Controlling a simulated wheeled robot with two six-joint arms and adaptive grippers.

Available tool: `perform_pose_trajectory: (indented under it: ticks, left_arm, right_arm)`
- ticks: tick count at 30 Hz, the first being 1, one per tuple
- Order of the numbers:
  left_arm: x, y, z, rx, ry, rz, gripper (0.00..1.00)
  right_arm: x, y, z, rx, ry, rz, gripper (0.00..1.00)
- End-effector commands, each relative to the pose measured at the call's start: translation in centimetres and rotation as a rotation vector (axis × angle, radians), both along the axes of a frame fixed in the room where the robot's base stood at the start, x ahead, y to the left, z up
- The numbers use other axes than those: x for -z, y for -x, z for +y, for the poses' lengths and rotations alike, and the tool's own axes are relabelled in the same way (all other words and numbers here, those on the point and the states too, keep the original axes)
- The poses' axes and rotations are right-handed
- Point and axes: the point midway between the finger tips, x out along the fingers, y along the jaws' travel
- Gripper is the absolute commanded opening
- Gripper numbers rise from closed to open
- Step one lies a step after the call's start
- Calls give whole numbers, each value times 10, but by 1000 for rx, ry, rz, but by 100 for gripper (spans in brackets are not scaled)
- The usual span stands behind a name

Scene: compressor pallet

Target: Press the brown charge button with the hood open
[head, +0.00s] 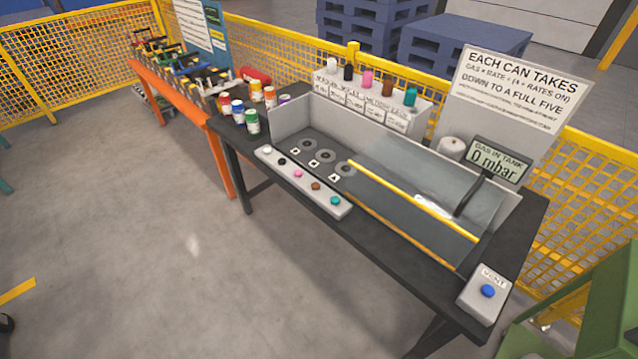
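The brown charge button (316,186) is on a pale button strip (325,200) along the front of the black table. On the strip it sits between a pink button (298,174) and a teal button (336,200). White and black buttons are further left. Behind the strip is a grey open-topped tray with round seats (326,156) at its left. A clear hood with yellow edges (415,203) lies over the tray's right part; I cannot tell for certain whether it counts as open. A display (499,160) reads "GAS IN TANK 0 mbar". Neither gripper is in view.
A box marked VENT with a blue button (487,291) stands at the table's right end. Several small cans (252,121) stand at its left end. An orange bench (175,95) adjoins on the left. Yellow mesh fence (290,48) runs behind. The floor in front is clear.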

Motion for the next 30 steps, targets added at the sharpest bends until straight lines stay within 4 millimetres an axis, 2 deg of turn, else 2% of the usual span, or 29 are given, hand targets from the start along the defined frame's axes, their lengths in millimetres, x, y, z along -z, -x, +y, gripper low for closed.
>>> perform_pose_trajectory:
  ticks: [13,22,30]
  left_arm:
    - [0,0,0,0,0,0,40]
    - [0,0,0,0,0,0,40]
    - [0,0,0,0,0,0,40]
  right_arm:
    - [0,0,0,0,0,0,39]
    - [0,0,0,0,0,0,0]
    - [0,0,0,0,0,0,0]
